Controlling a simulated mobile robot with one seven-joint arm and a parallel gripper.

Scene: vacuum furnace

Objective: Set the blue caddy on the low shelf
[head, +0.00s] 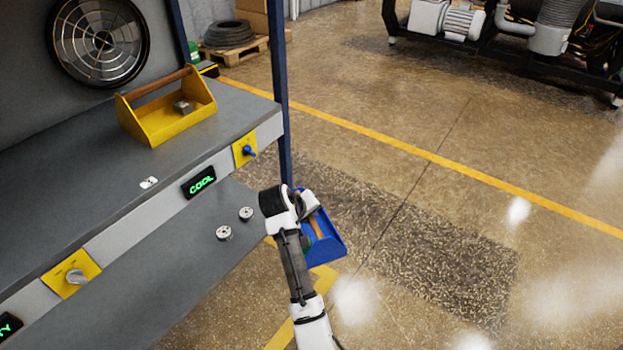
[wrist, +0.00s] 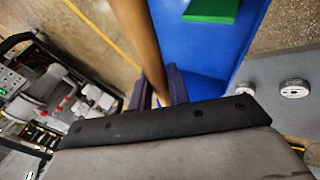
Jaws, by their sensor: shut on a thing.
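The blue caddy (head: 328,240) hangs from my gripper over the floor, just off the right end of the low shelf (head: 190,270) in the head view. My gripper (wrist: 168,92) is shut on the caddy's wooden handle (wrist: 140,45) in the wrist view; in the head view my arm hides the jaws. The caddy's blue side (wrist: 220,50) fills the upper middle of the wrist view, with a green thing (wrist: 210,10) inside it. The low shelf also shows at the right of the wrist view (wrist: 300,118).
Two small round metal pieces (head: 223,233) (head: 246,213) sit on the low shelf near its right end. A yellow caddy (head: 180,122) stands on the upper shelf. A dark blue post (head: 283,100) rises beside the shelves. The low shelf's left and middle are clear.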

